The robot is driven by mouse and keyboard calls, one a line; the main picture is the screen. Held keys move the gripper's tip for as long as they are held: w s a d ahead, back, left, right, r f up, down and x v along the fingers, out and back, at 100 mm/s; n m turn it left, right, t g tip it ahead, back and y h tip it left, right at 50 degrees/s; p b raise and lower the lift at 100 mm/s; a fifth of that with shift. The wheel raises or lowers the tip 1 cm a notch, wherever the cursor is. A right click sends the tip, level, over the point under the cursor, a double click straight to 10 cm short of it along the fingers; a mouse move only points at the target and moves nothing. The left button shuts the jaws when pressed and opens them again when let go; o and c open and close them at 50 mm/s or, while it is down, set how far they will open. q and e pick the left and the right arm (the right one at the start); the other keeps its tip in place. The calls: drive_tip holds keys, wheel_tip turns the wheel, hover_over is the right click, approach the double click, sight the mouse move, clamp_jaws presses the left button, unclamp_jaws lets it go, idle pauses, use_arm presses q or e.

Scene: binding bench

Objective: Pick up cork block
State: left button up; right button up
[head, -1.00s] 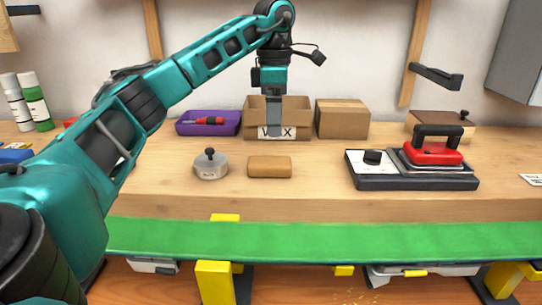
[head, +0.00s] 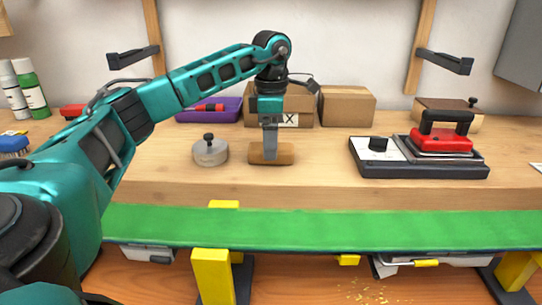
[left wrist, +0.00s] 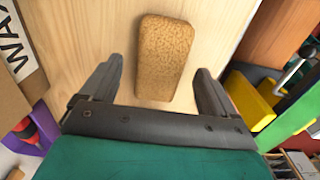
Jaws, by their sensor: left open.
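The cork block (head: 285,154) is a tan, rounded bar lying flat on the wooden bench. My left gripper (head: 270,157) points down at it, and its fingers cover the middle of the block in the head view. In the left wrist view the cork block (left wrist: 165,55) lies between the lines of the two open fingers (left wrist: 155,85), with a gap on each side. The fingers do not touch its sides there. My right gripper does not show.
A round metal weight with a black knob (head: 210,151) stands just left of the block. A red-handled iron on a base (head: 420,157) is to the right. Cardboard boxes (head: 347,106) and a purple tray (head: 190,115) stand behind. A green strip (head: 330,229) runs along the front.

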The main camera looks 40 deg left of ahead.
use_arm(q)
wheel_tip(320, 180, down, 2)
drive_tip(key=shift+f, duration=0.3)
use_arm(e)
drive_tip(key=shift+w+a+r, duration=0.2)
use_arm(q)
drive_tip(key=c, duration=1)
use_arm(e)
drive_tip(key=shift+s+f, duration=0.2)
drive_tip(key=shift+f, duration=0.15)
use_arm(q)
drive_tip(key=shift+c, duration=0.2)
wheel_tip(320, 180, up, 20)
drive_tip(key=p, duration=0.6)
drive_tip(key=shift+p, duration=0.4)
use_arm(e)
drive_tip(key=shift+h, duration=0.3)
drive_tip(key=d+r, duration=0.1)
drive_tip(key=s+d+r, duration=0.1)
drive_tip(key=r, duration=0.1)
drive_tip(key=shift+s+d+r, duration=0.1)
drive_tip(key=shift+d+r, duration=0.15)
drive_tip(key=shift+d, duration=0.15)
